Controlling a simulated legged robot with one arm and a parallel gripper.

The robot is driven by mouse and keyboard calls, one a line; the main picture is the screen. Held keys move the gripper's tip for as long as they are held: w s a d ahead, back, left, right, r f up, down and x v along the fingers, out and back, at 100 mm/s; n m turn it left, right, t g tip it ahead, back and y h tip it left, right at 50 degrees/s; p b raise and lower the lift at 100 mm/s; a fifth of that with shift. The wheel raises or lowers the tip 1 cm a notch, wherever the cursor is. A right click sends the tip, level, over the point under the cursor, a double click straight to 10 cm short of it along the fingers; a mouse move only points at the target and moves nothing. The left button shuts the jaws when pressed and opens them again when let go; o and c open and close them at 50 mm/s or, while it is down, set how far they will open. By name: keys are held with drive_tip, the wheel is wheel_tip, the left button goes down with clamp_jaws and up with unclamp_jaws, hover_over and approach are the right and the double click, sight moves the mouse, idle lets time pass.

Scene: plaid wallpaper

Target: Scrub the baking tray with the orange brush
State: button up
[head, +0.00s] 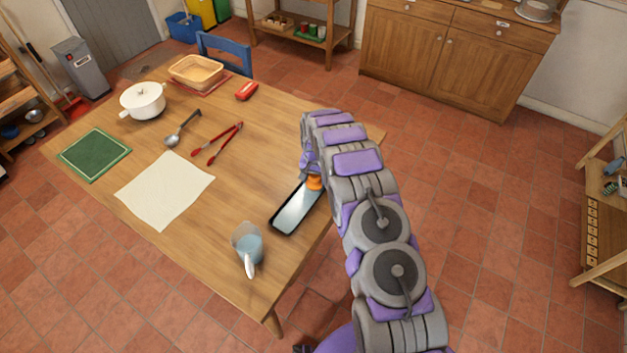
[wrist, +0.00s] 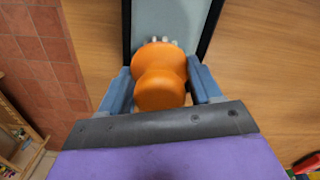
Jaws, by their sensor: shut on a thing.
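The orange brush (wrist: 161,78) is held between the two blue-grey fingers of my gripper (wrist: 163,88) in the wrist view. Pale bristles show at its far edge, over the baking tray. The brush also shows as a small orange patch in the head view (head: 314,183), below the end of my arm. The baking tray (head: 291,215) is dark-rimmed with a pale grey inside and lies near the table's right edge. In the wrist view the tray (wrist: 175,18) runs away beyond the brush. Whether the bristles touch the tray is hard to tell. My arm hides the tray's far end in the head view.
On the wooden table (head: 215,215) stand a measuring jug (head: 247,246) of bluish liquid near the tray, a white sheet (head: 165,190), red tongs (head: 218,143), a ladle (head: 181,130), a white pot (head: 142,100), a green mat (head: 94,155), a red object (head: 246,91) and a basket (head: 196,70).

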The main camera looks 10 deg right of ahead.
drive_tip(key=shift+s+a+p, duration=0.5)
drive_tip(key=shift+s+a, duration=1.5)
drive_tip(key=shift+a, duration=0.25)
drive_tip(key=shift+s+a+f+p, duration=0.1)
drive_tip(key=shift+s+a+p, duration=0.05)
drive_tip(key=shift+s+a, duration=1)
drive_tip(key=shift+s+a+p, duration=0.15)
drive_tip(key=shift+s+a, duration=0.8)
drive_tip(key=shift+s, duration=0.3)
